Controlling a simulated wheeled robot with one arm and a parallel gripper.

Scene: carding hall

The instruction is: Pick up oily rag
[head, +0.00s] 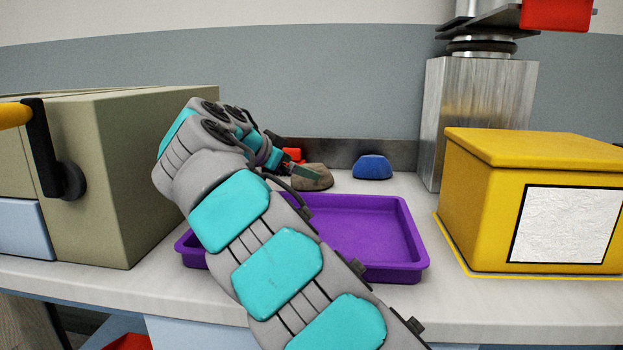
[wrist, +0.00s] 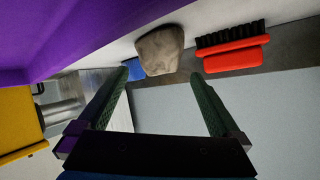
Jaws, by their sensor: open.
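The oily rag is a crumpled grey-brown lump (head: 312,180) on the counter, behind the purple tray in the head view. In the wrist view the rag (wrist: 160,50) lies ahead of my open fingers, roughly centred between their tips. My gripper (head: 302,170) shows in the head view beside and partly in front of the rag, its far parts hidden by my arm. In the wrist view my gripper (wrist: 158,84) is open, with two dark green fingers apart and nothing between them. I cannot tell whether a finger touches the rag.
The purple tray (head: 372,225) is empty where visible. A red brush with black bristles (wrist: 232,50) and a blue object (head: 372,167) flank the rag near the back wall. A yellow box (head: 475,200) stands right, a beige cabinet (head: 150,190) left.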

